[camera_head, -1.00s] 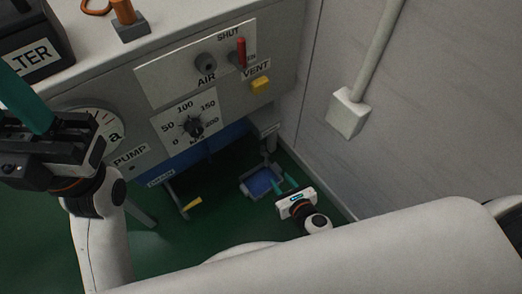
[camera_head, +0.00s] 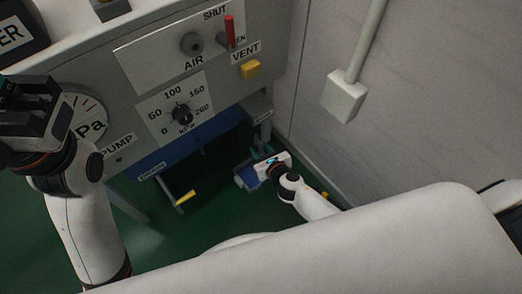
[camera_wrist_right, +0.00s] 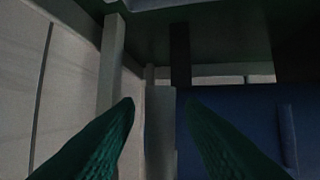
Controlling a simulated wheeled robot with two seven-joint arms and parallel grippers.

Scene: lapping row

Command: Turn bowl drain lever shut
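My right gripper (camera_head: 263,160) is low under the bench's right end, by a blue tray (camera_head: 246,177) near the floor. In the right wrist view its teal fingers (camera_wrist_right: 160,104) are apart, with a grey upright (camera_wrist_right: 160,135) seen between them; contact cannot be told. No lever marked as the bowl drain is readable. A yellow-ended lever (camera_head: 186,197) hangs under the bench front, below a small label (camera_head: 152,172) too small to read. My left gripper (camera_head: 30,110) is at the left edge, in front of the gauge; its fingers are not clear.
The bench front carries a red lever (camera_head: 230,32) by SHUT lettering, a dial (camera_head: 181,114) and a yellow VENT knob (camera_head: 250,69). A grey bracket (camera_head: 258,106) is above my right gripper. A wall with a conduit box (camera_head: 343,96) stands right. Green floor (camera_head: 215,218) is open in front.

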